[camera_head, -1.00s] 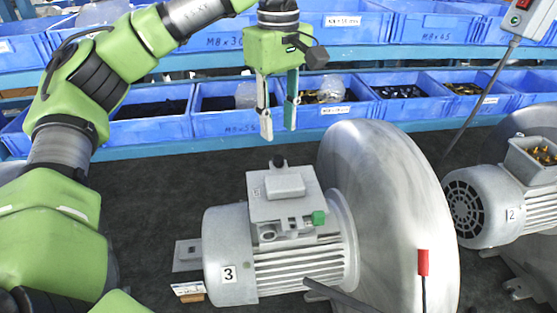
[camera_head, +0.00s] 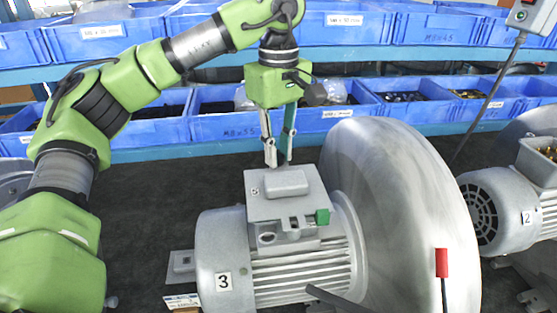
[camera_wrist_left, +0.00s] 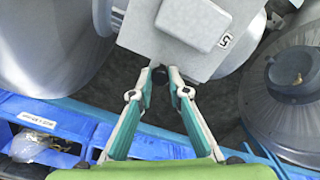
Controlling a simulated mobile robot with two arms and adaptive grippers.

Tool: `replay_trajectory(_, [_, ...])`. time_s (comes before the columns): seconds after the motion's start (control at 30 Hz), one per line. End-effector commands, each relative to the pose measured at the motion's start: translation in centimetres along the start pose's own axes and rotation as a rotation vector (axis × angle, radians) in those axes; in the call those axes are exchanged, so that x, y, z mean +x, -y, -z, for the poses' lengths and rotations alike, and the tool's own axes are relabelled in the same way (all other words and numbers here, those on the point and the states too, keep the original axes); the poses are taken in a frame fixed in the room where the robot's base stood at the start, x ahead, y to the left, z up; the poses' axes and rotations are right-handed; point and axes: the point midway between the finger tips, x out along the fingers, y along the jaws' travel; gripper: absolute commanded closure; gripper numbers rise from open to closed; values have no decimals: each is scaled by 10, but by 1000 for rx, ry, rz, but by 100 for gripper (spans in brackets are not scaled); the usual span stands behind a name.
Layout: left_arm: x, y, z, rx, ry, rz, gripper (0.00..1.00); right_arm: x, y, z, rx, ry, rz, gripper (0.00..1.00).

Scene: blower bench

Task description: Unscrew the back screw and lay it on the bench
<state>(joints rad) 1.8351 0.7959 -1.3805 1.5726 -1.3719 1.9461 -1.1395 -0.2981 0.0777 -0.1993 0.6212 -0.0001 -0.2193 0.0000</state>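The back screw (camera_wrist_left: 159,76) is a small dark knob at the back edge of the grey terminal box (camera_wrist_left: 160,45) on the motor labelled 3 (camera_head: 222,245). My left gripper (camera_head: 279,164) points down at that edge in the head view, and its fingers hide the screw there. In the left wrist view my left gripper (camera_wrist_left: 160,72) has its fingertips on either side of the screw, drawn in to about its width and seeming to touch it. The screw seems still at the box. My right gripper is not in view. The dark bench (camera_head: 135,215) lies around the motor.
A large round blower housing (camera_head: 400,210) stands right of the motor. Another motor, labelled 2 (camera_head: 490,205), is further right. Blue bins (camera_head: 150,130) line the back. A red-tipped rod (camera_head: 442,262) rises in front.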

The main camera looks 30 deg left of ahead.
Motion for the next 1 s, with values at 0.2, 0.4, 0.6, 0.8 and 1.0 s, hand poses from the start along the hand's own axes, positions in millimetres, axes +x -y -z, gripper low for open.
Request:
replay_trajectory(0.2, [0,0,0,-2,0,-2,100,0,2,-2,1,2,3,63])
replay_trajectory(0.4, [1,0,0,-155,0,-1,100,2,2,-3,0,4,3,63])
replay_trajectory(0.6, [1,-1,0,-419,1,-1,100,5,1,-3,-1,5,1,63])
replay_trajectory(0.8, [0,0,0,-679,1,-1,100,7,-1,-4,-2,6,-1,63])
replay_trajectory(1.0, [0,-1,0,-941,2,-3,100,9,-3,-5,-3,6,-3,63])
